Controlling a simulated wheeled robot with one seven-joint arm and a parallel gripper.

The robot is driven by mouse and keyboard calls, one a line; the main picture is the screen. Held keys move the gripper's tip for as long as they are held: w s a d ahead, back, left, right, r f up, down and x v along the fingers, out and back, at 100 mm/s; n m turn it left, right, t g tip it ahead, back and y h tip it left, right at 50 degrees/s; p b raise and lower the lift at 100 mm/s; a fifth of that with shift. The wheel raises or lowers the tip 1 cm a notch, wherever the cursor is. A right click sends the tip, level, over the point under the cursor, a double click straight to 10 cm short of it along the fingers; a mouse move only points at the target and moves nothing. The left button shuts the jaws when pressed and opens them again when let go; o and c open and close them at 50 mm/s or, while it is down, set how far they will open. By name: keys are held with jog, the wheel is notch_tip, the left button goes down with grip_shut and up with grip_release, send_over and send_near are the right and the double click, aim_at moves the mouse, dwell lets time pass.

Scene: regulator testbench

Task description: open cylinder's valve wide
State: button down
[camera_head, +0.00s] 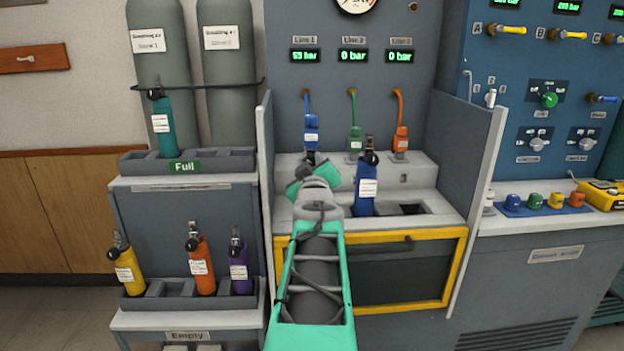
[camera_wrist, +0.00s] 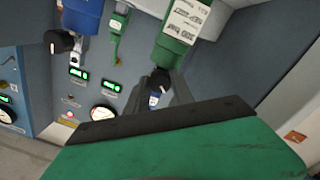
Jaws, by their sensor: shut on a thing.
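A green cylinder (camera_wrist: 180,42) with a white label stands in the bench slot under Line 1. It appears upside down in the wrist view, and my arm and gripper hide most of it in the head view. Its black valve knob (camera_wrist: 160,77) sits between the two grey fingers of my gripper (camera_wrist: 160,88), which is shut on it. In the head view my gripper (camera_head: 311,165) is at the bench's left slot.
A blue cylinder (camera_head: 365,192) with a black knob stands just right of my gripper. Blue, green (camera_head: 355,138) and orange (camera_head: 400,138) hose connectors hang behind. Side panels (camera_head: 467,150) flank the bench. A rack on the left holds several cylinders. Lines 2 and 3 read 0 bar.

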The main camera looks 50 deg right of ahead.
jog(key=n+b, duration=0.3)
jog(key=shift+f+n, duration=0.25)
jog(key=shift+n, duration=0.15)
jog(key=n+b, duration=0.3)
jog(key=shift+n, duration=0.3)
jog(key=n+b, duration=0.3)
jog(key=shift+r+n, duration=0.1)
jog(key=shift+n, duration=0.2)
jog(key=shift+r+n+b, duration=0.15)
jog(key=shift+n+b, duration=0.7)
jog(key=shift+n, duration=0.75)
jog(key=c, duration=1.1)
grip_release()
jog(key=shift+r, duration=0.1)
